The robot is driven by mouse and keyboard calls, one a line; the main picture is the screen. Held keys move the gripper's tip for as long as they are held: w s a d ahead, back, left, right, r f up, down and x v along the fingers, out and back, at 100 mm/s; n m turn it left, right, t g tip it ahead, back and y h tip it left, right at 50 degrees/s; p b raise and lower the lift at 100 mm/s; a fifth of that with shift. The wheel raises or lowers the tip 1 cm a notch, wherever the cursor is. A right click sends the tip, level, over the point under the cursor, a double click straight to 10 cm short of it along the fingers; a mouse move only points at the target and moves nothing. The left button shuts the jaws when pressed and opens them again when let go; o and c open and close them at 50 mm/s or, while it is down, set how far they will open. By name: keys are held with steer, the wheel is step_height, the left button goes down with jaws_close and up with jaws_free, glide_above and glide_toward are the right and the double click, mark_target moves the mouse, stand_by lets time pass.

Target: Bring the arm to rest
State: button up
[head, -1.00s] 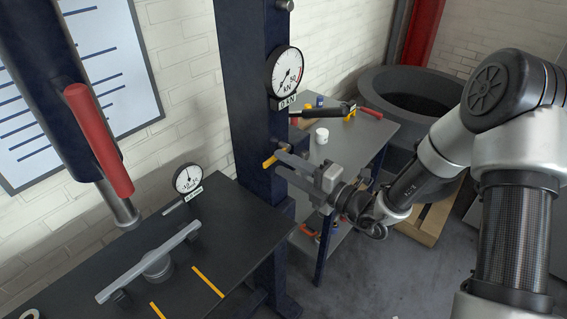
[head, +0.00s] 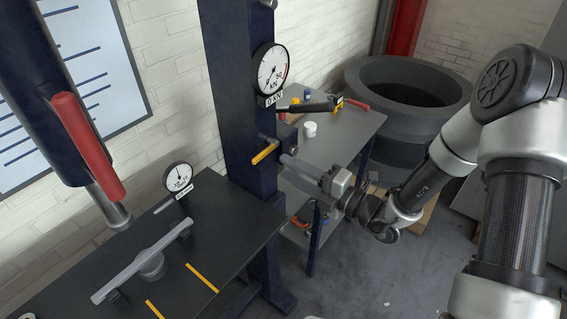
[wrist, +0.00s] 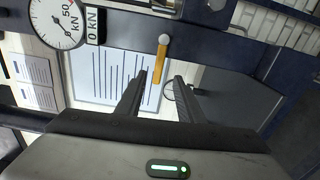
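My gripper (head: 291,166) is beside the dark blue press column (head: 233,100), a little to the right of a yellow-handled lever (head: 264,155) on the column. In the wrist view my gripper's two dark fingers (wrist: 161,78) stand apart with a gap between them. The yellow lever (wrist: 158,65) shows beyond that gap, and nothing is visibly held. A round dial gauge (head: 272,69) on the column has a label reading 0 kN. It also shows in the wrist view (wrist: 57,22).
A black bench (head: 205,240) with a grey bar (head: 145,262) and a small gauge (head: 178,177) stands at left. A grey side table (head: 345,135) with a white cup (head: 310,129) and tools lies behind my gripper. A large round tub (head: 410,80) stands behind.

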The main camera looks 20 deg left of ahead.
steer(key=shift+s+d, duration=0.3)
steer(key=shift+d, duration=0.35)
steer(key=s+d+r+n+g+h, duration=0.2)
steer(key=s+r+n+g+h, duration=0.15)
steer(key=s+n, duration=0.65)
steer(key=s+d+r+n+g+h, duration=0.25)
steer(key=s+r+n+g, duration=0.3)
steer(key=n, duration=0.75)
steer(key=s+d+r+n+t+h, duration=0.1)
steer(key=d+r+n+t+h, duration=0.2)
steer(key=d+n, duration=0.5)
steer(key=s+d+r+n+t+h, duration=0.2)
steer(key=d+r+n+t+h, duration=0.2)
steer(key=d+n+h, duration=0.3)
steer(key=d+r+n, duration=0.1)
steer(key=d+n, duration=0.1)
steer(key=d, duration=0.3)
steer(key=shift+s+d+r+t+h, duration=0.25)
steer(key=shift+s+d+t+h, duration=0.05)
